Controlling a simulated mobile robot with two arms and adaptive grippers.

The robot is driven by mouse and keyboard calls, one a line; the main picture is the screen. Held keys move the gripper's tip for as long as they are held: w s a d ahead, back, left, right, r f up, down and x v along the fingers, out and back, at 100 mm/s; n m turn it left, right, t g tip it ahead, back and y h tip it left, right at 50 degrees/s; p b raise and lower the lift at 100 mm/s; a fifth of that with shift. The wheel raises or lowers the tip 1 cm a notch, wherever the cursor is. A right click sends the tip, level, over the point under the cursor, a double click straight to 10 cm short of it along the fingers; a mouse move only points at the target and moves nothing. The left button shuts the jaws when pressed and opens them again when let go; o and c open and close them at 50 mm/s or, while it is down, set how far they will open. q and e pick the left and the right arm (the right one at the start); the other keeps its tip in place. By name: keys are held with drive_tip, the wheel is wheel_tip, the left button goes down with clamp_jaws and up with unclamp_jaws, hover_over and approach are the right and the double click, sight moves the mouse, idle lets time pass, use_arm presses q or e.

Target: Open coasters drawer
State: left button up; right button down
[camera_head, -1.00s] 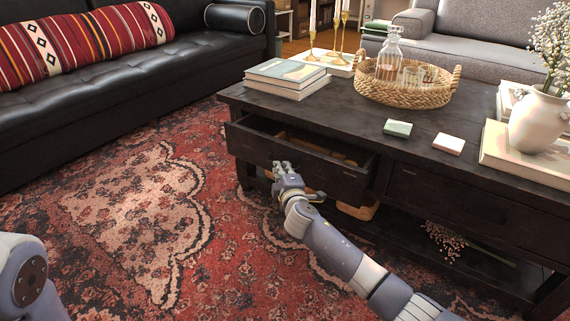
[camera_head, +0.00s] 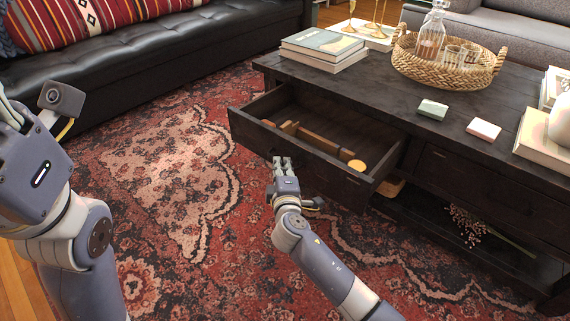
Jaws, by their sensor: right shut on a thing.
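The left drawer (camera_head: 310,163) of the dark wooden coffee table (camera_head: 330,91) stands well open. Inside it lie a long wooden item (camera_head: 312,138) and a small round yellow-tan item (camera_head: 357,166). My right gripper (camera_head: 281,163) is at the drawer's front face, shut on its handle, which the fingers hide. My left gripper (camera_head: 14,112) is raised at the left edge of the view, partly cut off, so its fingers cannot be judged.
A green coaster-like block (camera_head: 432,110) and a pinkish-white one (camera_head: 483,129) lie on the tabletop. Books (camera_head: 324,46) and a wicker tray (camera_head: 446,67) with a decanter stand behind them. The closed right drawer (camera_head: 482,183) is beside the open one. Patterned rug lies clear in front.

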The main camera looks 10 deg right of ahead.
drive_tip(key=c, duration=1.7)
unclamp_jaws()
drive_tip(key=s, duration=0.4)
drive_tip(key=s+a+r, duration=0.1)
drive_tip(key=s, duration=0.7)
drive_tip(key=shift+a+r, duration=0.2)
drive_tip(key=shift+r, duration=0.1)
drive_tip(key=shift+w, duration=0.1)
